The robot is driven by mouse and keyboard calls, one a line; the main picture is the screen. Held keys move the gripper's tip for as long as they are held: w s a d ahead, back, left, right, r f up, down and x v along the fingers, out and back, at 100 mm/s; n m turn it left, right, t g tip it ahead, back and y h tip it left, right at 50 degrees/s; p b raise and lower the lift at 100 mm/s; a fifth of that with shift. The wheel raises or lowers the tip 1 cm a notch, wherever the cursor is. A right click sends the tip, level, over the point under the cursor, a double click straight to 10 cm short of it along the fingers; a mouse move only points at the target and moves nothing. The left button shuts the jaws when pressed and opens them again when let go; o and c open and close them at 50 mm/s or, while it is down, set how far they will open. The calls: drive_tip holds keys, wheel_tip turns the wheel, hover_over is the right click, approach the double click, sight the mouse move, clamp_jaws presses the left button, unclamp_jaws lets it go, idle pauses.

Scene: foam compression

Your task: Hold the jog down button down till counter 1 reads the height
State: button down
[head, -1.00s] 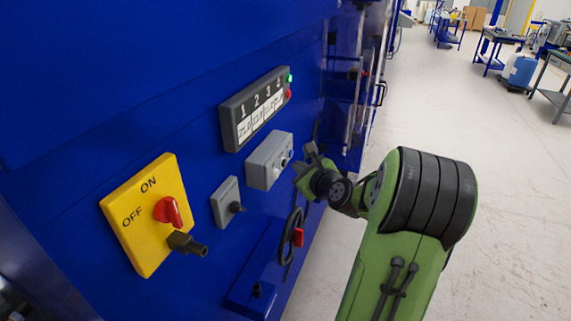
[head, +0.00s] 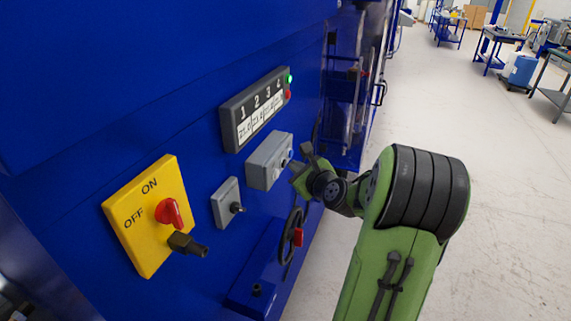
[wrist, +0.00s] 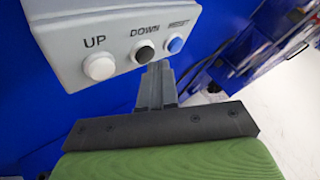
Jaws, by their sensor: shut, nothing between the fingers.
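The jog button box is a grey box (head: 269,160) on the blue machine front. In the wrist view it carries a white UP button (wrist: 99,66), a black DOWN button (wrist: 145,54) and a blue button (wrist: 175,45). My gripper (wrist: 158,68) is shut and empty, its fingertips just below and beside the DOWN button; whether they touch it I cannot tell. In the head view my gripper (head: 300,165) is at the right end of the box. The counter panel (head: 256,108), numbered 1 to 4, hangs above the box; counter 1 (head: 245,130) shows digits too small to read surely.
A yellow ON/OFF plate (head: 148,215) with a red knob is at the left. A small grey switch box (head: 227,203) and a black handwheel (head: 290,236) sit below the button box. A green lamp (head: 289,78) is lit beside the counters. Open floor lies to the right.

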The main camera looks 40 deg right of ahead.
drive_tip(key=shift+w+a, duration=0.25)
drive_tip(key=shift+w, duration=0.15)
idle(1.9)
idle(4.3)
drive_tip(key=shift+s+d, duration=0.45)
drive_tip(key=shift+s, duration=0.3)
drive_tip(key=shift+s+d, duration=0.4)
drive_tip(key=shift+s, duration=0.35)
drive_tip(key=shift+s+d, duration=0.35)
drive_tip(key=shift+s, duration=0.4)
drive_tip(key=shift+s+d, duration=0.4)
drive_tip(key=shift+s, duration=0.35)
